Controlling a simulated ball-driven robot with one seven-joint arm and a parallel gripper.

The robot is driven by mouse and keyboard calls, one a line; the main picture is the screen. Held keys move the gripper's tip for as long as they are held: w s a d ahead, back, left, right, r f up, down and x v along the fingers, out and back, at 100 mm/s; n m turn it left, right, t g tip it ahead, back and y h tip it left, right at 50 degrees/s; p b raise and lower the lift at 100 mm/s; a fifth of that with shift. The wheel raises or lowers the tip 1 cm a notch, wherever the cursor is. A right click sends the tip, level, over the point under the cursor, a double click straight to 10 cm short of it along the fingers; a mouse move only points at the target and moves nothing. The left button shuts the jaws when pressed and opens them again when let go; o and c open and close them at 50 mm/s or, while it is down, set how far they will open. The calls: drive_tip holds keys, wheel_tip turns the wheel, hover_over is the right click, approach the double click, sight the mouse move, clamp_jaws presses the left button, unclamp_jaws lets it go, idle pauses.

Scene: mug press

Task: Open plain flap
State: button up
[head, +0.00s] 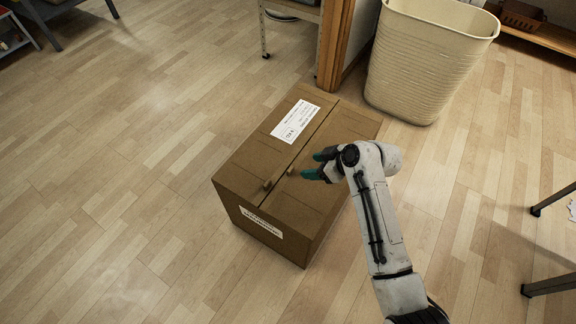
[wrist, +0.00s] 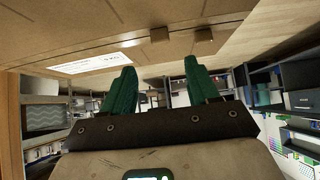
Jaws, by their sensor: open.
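A closed brown cardboard box (head: 284,200) sits on the floor in the head view. A seam splits its top into two flaps. The left flap bears a white label (head: 295,120); the plain flap (head: 345,125) is on the right. Each flap has a small knob near the seam: the labelled flap's knob (head: 268,184) and the plain flap's knob (head: 290,171). My gripper (head: 317,164), with green fingers, is open and empty over the plain flap, just right of its knob. The wrist view shows the spread fingers (wrist: 160,68) below the box top and two knobs beyond them.
A beige ribbed bin (head: 425,60) stands behind the box to the right. A wooden post (head: 335,45) and a metal-legged table stand just behind the box. Dark table legs (head: 550,285) are at the right edge. The floor left of the box is clear.

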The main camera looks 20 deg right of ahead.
sight(291, 168)
drive_tip(key=b+x, duration=0.3)
drive_tip(key=x, duration=0.7)
drive_tip(key=shift+b, duration=0.35)
drive_tip(key=shift+s, duration=0.1)
clamp_jaws()
